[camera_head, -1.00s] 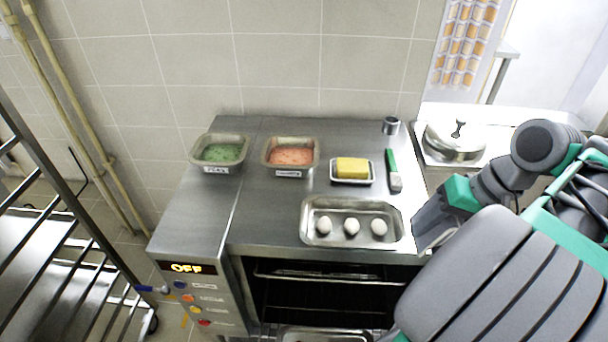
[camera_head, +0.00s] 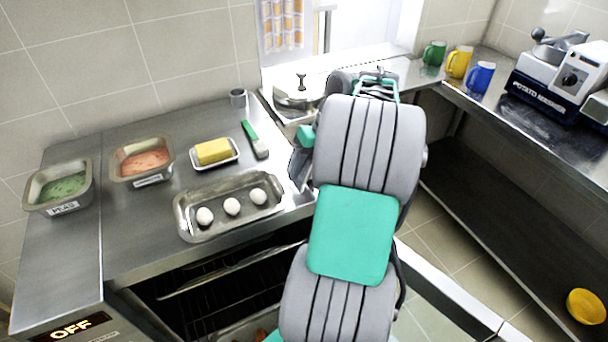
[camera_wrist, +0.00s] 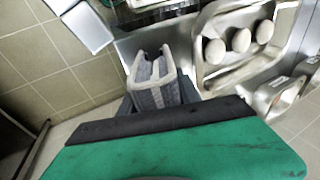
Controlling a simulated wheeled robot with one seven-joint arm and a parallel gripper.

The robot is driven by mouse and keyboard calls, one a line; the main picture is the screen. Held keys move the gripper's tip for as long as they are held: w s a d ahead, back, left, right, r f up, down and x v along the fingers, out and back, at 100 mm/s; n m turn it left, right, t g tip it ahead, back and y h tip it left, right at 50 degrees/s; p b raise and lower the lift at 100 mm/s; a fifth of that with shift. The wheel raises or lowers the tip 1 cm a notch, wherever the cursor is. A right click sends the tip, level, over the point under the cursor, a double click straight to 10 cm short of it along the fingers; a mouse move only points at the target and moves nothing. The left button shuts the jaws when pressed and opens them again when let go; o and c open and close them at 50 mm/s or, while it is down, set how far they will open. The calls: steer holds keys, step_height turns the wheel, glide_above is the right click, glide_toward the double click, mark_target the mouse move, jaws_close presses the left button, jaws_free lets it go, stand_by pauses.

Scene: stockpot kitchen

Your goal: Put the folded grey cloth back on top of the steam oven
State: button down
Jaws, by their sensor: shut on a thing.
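The steam oven (camera_head: 130,230) stands at the left in the head view, its steel top holding trays and food and its front open on dark racks. Its display reads OFF. My gripper (camera_wrist: 152,62) shows in the wrist view, shut on a dark blue-grey folded cloth (camera_wrist: 154,94) between light grey fingers. The cloth is off the oven top, out beside the egg tray in that view. How high it hangs I cannot tell. In the head view my arm hides the fingers and the cloth.
On the oven top are a green-filled tub (camera_head: 62,188), an orange-filled tub (camera_head: 141,160), yellow butter (camera_head: 212,151), a green-handled tool (camera_head: 254,140), a small metal cup (camera_head: 238,98) and an egg tray (camera_head: 190,222). A lidded pot (camera_head: 296,92) stands behind my arm. Mugs stand at right.

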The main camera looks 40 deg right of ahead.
steer(key=shift+f, duration=0.3)
steer(key=c, duration=0.8)
jaws_free()
steer(key=shift+c, duration=0.2)
steer(key=p+v, duration=0.6)
steer(key=v, duration=0.6)
steer(key=shift+r, duration=0.15)
steer(key=w+a+r+n, duration=0.1)
steer(key=w+a, duration=0.2)
steer(key=a, duration=0.6)
steer(key=w+a+n, duration=0.1)
steer(key=w+a, duration=0.2)
steer(key=a, duration=0.6)
steer(key=s+a+f+n+t+h, duration=0.1)
steer(key=s+a+f+h, duration=0.2)
steer(key=s+a, duration=0.5)
steer(key=a+f, duration=0.1)
steer(key=a, duration=0.3)
steer(key=shift+s+a+f+n, duration=0.3)
steer(key=shift+s+a+n, duration=0.05)
steer(key=shift+a+n, duration=0.05)
